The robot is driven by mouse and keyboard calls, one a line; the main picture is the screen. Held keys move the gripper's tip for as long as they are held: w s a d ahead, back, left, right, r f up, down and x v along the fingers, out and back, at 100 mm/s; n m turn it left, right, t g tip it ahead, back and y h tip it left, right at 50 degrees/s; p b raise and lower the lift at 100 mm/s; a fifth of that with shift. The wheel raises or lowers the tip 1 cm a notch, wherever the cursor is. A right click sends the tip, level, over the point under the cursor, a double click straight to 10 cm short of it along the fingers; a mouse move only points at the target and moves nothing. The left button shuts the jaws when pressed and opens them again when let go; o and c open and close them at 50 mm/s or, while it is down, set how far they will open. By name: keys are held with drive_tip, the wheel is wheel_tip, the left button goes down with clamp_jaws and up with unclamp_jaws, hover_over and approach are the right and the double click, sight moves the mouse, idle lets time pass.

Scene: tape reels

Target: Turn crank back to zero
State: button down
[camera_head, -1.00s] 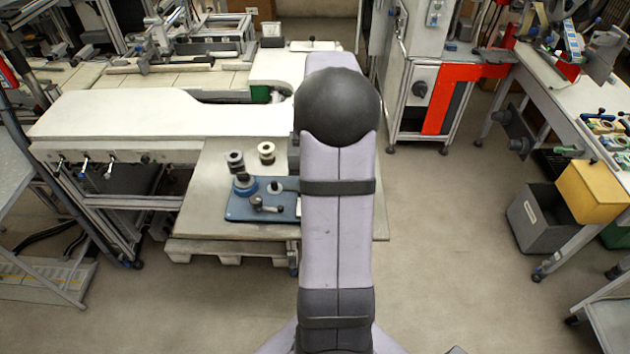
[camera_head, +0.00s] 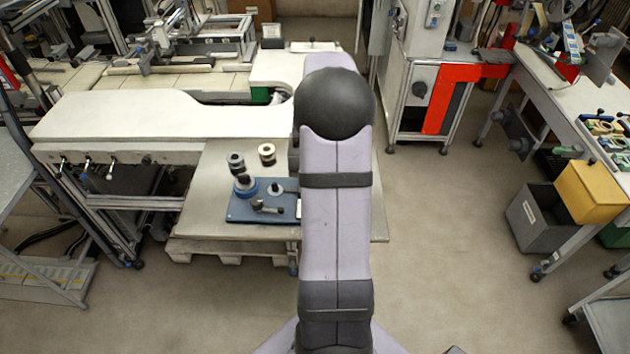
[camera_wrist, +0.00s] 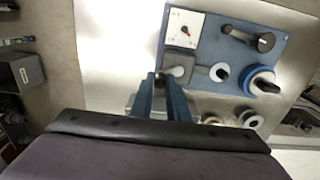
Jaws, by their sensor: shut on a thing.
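In the wrist view, the blue board (camera_wrist: 205,52) carries a white dial (camera_wrist: 185,28) with a small red mark, and a grey block (camera_wrist: 181,65) below it. My gripper (camera_wrist: 160,88) is shut at the board's left edge beside the block. A small dark knob (camera_wrist: 159,76) shows between the fingertips. It seems to be the crank's handle, but the crank's arm is mostly hidden. A dark lever with a round knob (camera_wrist: 265,42) lies at the upper right of the board, away from my fingers. In the head view, my arm hides the gripper and the board's right part.
A blue-based reel (camera_wrist: 258,80) and a small pale hub (camera_wrist: 220,72) stand on the board. Two loose reels (camera_head: 267,153) (camera_head: 236,161) stand near the board's back edge in the head view. The table (camera_head: 220,160) is clear behind them.

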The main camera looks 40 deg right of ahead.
drive_tip(key=shift+w+p, duration=0.55)
drive_tip(key=shift+w, duration=0.2)
drive_tip(key=shift+w+a+p, duration=0.2)
drive_tip(key=shift+w+p, duration=0.15)
drive_tip(key=shift+w, duration=0.3)
drive_tip(key=shift+w+a, duration=0.1)
